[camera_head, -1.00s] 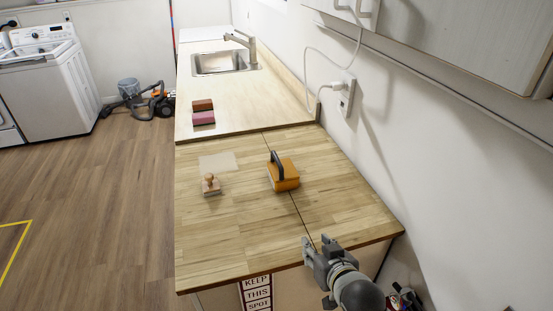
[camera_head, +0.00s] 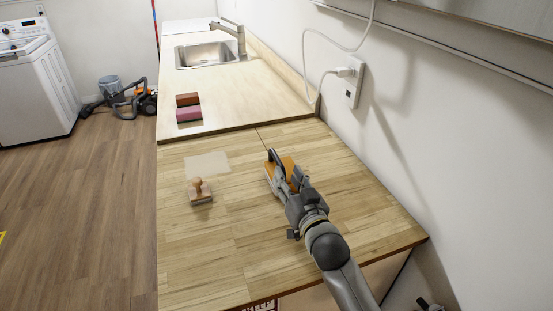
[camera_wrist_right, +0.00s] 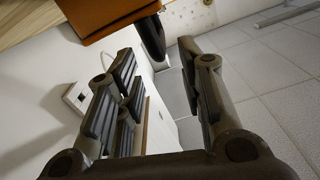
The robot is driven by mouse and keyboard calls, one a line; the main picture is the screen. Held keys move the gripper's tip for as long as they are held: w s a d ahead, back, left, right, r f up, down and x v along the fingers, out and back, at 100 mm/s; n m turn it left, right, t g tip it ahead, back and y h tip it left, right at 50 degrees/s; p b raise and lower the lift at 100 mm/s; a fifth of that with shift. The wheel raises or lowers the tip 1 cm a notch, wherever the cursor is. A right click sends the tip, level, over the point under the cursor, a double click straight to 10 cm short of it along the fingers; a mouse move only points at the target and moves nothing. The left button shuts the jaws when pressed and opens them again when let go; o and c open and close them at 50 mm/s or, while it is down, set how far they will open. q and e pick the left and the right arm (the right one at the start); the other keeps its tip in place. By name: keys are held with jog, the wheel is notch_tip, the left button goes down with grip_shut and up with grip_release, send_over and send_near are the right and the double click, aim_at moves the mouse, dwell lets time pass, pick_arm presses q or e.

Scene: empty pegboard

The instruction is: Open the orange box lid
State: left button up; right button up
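The orange box (camera_head: 287,164) sits on the wooden counter, partly hidden behind my right gripper. Its dark handle (camera_head: 274,157) stands up along the left side. In the right wrist view the box (camera_wrist_right: 108,14) is at the top edge and the handle (camera_wrist_right: 151,38) hangs from it near the gap between the fingers. My right gripper (camera_head: 291,181) is at the near side of the box; in the wrist view (camera_wrist_right: 160,68) its fingers are apart with nothing gripped. I cannot tell whether a finger touches the box. My left gripper is not in view.
A wooden-handled stamp (camera_head: 199,191) stands left of the box, near a pale sheet (camera_head: 207,164). Red-brown and pink blocks (camera_head: 188,108) lie farther back, before the sink (camera_head: 206,55). The wall with an outlet (camera_head: 354,82) bounds the right side. The counter's front left is clear.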

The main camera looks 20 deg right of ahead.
aim_at(279, 161)
jog(key=w, duration=0.7)
jog(key=shift+w+a+p, duration=0.1)
jog(key=shift+a+p, duration=0.05)
jog(key=shift+p, duration=0.25)
jog(key=shift+w, duration=0.75)
grip_shut()
